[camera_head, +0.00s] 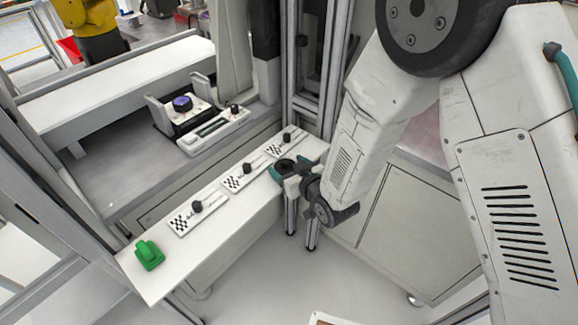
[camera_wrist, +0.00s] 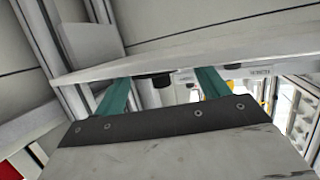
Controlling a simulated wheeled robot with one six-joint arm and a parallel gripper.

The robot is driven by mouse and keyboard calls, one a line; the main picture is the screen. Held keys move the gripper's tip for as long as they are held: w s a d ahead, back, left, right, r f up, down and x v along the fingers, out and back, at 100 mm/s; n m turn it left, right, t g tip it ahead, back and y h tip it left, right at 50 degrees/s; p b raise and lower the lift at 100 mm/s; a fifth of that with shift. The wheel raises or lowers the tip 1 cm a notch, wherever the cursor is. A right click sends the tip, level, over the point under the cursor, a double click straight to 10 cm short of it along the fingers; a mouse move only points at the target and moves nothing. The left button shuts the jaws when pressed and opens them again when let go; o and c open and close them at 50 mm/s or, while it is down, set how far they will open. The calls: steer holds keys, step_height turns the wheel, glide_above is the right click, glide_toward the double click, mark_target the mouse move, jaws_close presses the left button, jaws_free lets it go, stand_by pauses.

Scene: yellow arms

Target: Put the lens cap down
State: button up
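My gripper (camera_head: 289,167) is at the right end of the white shelf, its teal fingers spread apart. In the wrist view the fingers (camera_wrist: 163,88) stand wide apart. A small dark round piece (camera_wrist: 152,81), which may be the lens cap, shows between them, nearer the left finger, with a clear gap to the right one. It also shows as a dark patch (camera_head: 286,164) between the fingers in the head view. I cannot tell whether it rests on the shelf. No finger clearly grips it.
The white shelf (camera_head: 150,285) carries a green block (camera_head: 149,254) and several checkered plates with black knobs, such as the left one (camera_head: 198,207). Behind are a unit with a purple-topped knob (camera_head: 182,103) and a white device (camera_head: 213,133). Metal posts (camera_head: 318,70) rise close behind my gripper.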

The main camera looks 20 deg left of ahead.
steer(key=shift+r, duration=0.25)
steer(key=v, duration=1.2)
steer(key=shift+r, duration=0.35)
steer(key=w+d+r+m+h, duration=0.3)
steer(key=w+d+r+h, duration=0.3)
steer(key=d, duration=0.4)
steer(key=s+d+r+m+g+h, duration=0.2)
steer(key=d+r, duration=0.5)
steer(key=d, duration=0.4)
steer(key=s+d+r+m+g+h, duration=0.1)
steer(key=s+d+r, duration=0.4)
steer(key=s, duration=0.6)
steer(key=s+d+r+m+g+h, duration=0.2)
steer(key=s+d+r+g, duration=0.3)
steer(key=s+d, duration=0.4)
steer(key=shift+s+d+m, duration=0.4)
steer(key=shift+s+m, duration=0.5)
steer(key=shift+s, duration=0.3)
